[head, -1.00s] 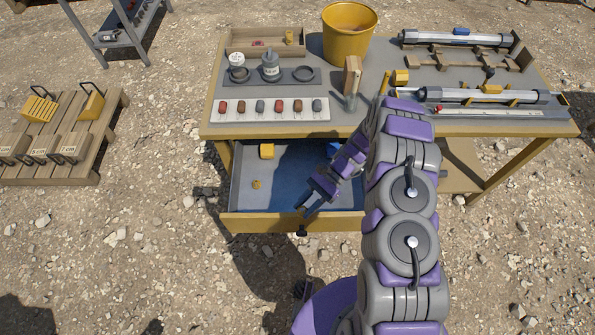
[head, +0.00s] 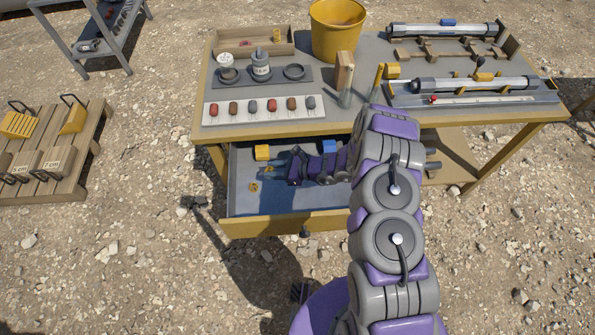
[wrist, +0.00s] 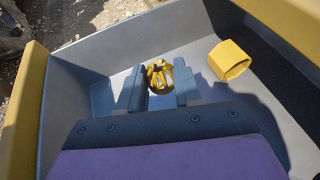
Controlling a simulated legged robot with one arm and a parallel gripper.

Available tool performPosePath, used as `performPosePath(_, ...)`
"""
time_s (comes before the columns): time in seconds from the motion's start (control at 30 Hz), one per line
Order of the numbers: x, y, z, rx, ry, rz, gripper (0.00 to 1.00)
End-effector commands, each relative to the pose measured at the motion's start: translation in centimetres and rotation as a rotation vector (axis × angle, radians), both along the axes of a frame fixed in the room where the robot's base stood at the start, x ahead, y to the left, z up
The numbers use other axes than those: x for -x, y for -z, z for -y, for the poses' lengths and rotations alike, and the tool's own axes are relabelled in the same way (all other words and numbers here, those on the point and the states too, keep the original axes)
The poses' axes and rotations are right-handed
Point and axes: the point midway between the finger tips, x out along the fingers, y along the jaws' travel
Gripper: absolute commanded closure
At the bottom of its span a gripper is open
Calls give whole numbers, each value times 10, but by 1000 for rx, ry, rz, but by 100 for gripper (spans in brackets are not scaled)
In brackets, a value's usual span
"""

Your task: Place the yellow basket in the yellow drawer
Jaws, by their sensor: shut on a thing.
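The yellow drawer (head: 262,226) is pulled out below the table; its grey inside and yellow edge (wrist: 22,105) fill the wrist view. My gripper (head: 280,170) reaches into the drawer from the right. In the wrist view its two grey fingers (wrist: 159,84) stand on either side of the small ribbed yellow basket (wrist: 159,70), shut on it. In the head view the basket (head: 268,169) is a small yellow spot at the fingertips. I cannot tell whether it touches the drawer floor.
A yellow block (head: 262,152) sits at the drawer's back left, also in the wrist view (wrist: 230,60). A blue block (head: 328,147) is farther right. The table (head: 375,125) above holds a yellow bucket (head: 337,30).

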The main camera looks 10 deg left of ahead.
Motion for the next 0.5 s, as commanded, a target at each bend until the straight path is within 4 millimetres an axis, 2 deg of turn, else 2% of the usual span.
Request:
performPosePath(0.17,3,11,2,5,35,-6,94)
performPosePath(0.5,3,59,4,0,33,-5,94)
